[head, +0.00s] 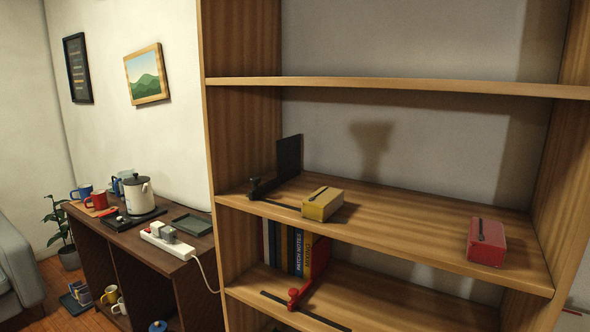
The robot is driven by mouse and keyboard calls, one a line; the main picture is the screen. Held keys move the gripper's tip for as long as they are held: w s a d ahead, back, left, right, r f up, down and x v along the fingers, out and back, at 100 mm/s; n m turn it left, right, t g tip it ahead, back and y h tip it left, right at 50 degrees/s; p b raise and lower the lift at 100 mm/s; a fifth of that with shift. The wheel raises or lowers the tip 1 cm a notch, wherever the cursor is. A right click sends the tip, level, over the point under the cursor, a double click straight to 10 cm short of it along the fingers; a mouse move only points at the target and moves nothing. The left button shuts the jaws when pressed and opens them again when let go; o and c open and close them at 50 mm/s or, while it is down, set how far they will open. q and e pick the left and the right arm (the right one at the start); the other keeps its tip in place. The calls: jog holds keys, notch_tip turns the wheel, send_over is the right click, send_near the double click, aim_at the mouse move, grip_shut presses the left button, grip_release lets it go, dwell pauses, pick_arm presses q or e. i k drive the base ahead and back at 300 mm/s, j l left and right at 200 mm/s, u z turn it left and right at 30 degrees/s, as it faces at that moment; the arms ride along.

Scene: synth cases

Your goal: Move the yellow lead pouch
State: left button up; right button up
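The yellow lead pouch (323,204) is a small yellow box-like case with a dark zip or strap on top. It sits on the middle shelf (400,222) of the wooden bookcase, near the front edge and left of the shelf's centre. It lies just right of a black bookend (289,155) with a dark clamp-like part and a flat bar reaching toward the pouch. Whether the bar touches the pouch is unclear. Neither of my grippers shows in the head view.
A red pouch (486,242) sits at the middle shelf's right end. The shelf between the pouches is clear. The lower shelf holds several books (283,248) and a red bookend (306,274). A dark side table (185,254) at left carries a kettle (139,195), mugs and a power strip (167,242).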

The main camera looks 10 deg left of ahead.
aim_at(322, 204)
jog(key=j+z, duration=0.3)
jog(key=j, duration=0.15)
jog(key=k+j+z, duration=0.25)
jog(key=j, duration=0.2)
jog(key=j+z, duration=0.3)
jog(key=j, duration=0.15)
jog(key=k+j+z, duration=0.25)
jog(key=i+j, duration=0.05)
jog(key=j, duration=0.05)
